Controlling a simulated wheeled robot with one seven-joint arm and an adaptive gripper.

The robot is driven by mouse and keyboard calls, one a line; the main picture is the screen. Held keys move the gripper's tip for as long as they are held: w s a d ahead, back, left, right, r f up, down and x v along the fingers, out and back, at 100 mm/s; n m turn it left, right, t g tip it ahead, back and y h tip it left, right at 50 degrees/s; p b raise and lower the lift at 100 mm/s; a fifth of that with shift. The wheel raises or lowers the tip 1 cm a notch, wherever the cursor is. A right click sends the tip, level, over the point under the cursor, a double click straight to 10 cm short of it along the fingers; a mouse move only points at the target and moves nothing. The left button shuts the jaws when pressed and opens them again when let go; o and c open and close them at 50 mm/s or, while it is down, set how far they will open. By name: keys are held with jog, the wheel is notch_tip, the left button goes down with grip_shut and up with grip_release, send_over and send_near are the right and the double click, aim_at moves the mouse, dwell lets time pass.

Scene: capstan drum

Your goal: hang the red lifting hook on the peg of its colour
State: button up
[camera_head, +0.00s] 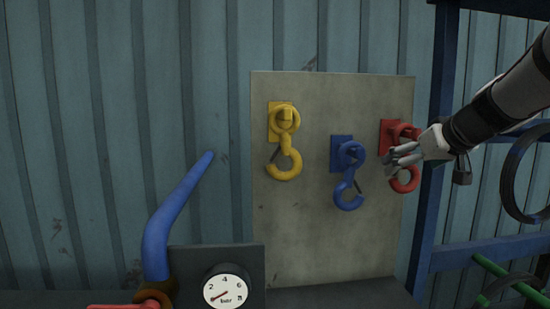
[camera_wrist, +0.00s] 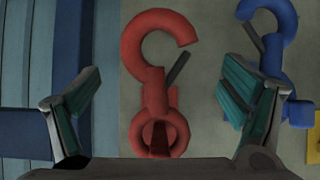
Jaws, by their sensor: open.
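The red lifting hook (camera_head: 405,184) hangs at the right of the grey board, with its eye around the red peg (camera_wrist: 159,138) on a red plate (camera_head: 386,133). My gripper (camera_head: 391,158) is in front of it and hides part of it in the head view. In the wrist view, which is upside down, the red hook (camera_wrist: 150,92) lies between my two spread fingers, with a gap on each side. My gripper is open and empty. The fingers do not appear to touch the hook.
A blue hook (camera_head: 349,190) and a yellow hook (camera_head: 285,160) hang on their own-coloured pegs to the left on the grey board (camera_head: 310,225). A blue frame (camera_head: 433,170) stands close on the right. A blue lever (camera_head: 172,220) and a gauge (camera_head: 226,290) are at lower left.

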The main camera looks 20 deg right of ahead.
jog(key=v, duration=1.1)
jog(key=s+a+f+n+g+y, duration=0.1)
jog(key=a+f+y, duration=0.1)
jog(key=a+f, duration=0.5)
jog(key=a+f+g+y, duration=0.1)
jog(key=a+f+g, duration=0.15)
jog(key=a, duration=0.95)
jog(key=s+a+f+n+g, duration=0.1)
jog(key=s+a+f+g, duration=0.1)
jog(key=s+a+f, duration=0.7)
notch_tip(320, 180, down, 4)
jog(key=shift+s+a+f+n+h, duration=0.1)
jog(key=shift+s+a+n+h, duration=0.25)
jog(key=shift+a, duration=0.4)
jog(key=shift+g, duration=0.25)
jog(key=shift+c, duration=0.5)
